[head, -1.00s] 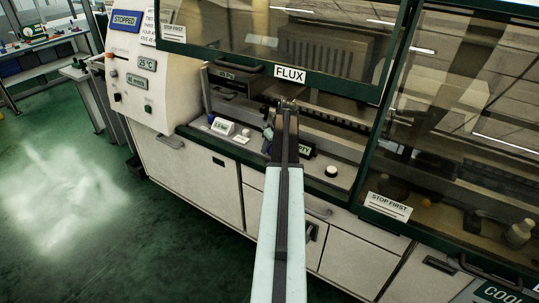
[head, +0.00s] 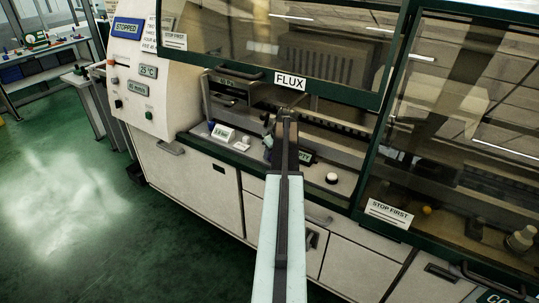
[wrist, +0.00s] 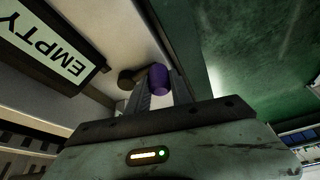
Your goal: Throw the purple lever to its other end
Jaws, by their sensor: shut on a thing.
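The purple lever's knob (wrist: 159,79) shows in the wrist view at the tip of my gripper (wrist: 150,95). My gripper is shut on the lever; the fingers are partly hidden behind the wrist body. In the head view my gripper (head: 282,117) reaches over the machine's front ledge, below the FLUX sign (head: 290,81). There my arm hides most of the lever, and its tilt cannot be told.
The EMPTY label (wrist: 55,60) lies beside the lever in the wrist view. A raised glass hood (head: 270,45) hangs above. Green floor (head: 80,210) is clear at left.

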